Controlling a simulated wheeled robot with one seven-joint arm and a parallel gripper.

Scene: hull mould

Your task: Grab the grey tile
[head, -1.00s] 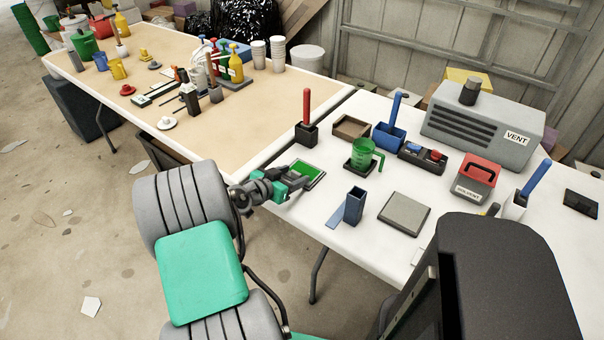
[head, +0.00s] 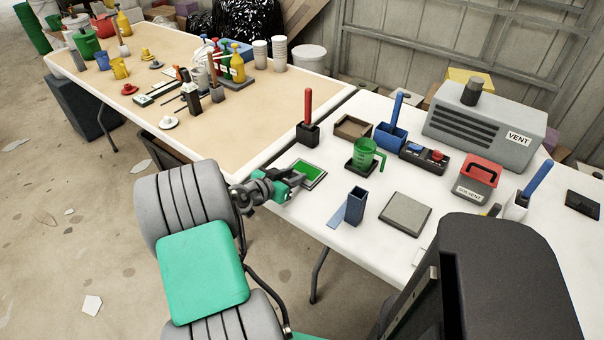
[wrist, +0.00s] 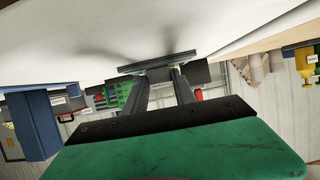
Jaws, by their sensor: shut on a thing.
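My gripper (head: 298,181) is at the near left edge of the white table, beside a green square with a grey rim (head: 309,173). In the wrist view my gripper (wrist: 160,80) is shut on a thin dark grey slab, the grey tile (wrist: 157,63), seen nearly edge-on at the fingertips. Its face does not show there, and in the head view my fingers hide it or it is too small to tell. A larger grey square slab (head: 405,214) lies flat on the table to the right, apart from my gripper.
A blue upright holder (head: 356,206) stands right of my gripper, with a flat light blue strip (head: 338,214) beside it. A green mug (head: 364,156) and a black holder with a red handle (head: 308,134) stand behind. The grey VENT box (head: 480,130) is at the back right.

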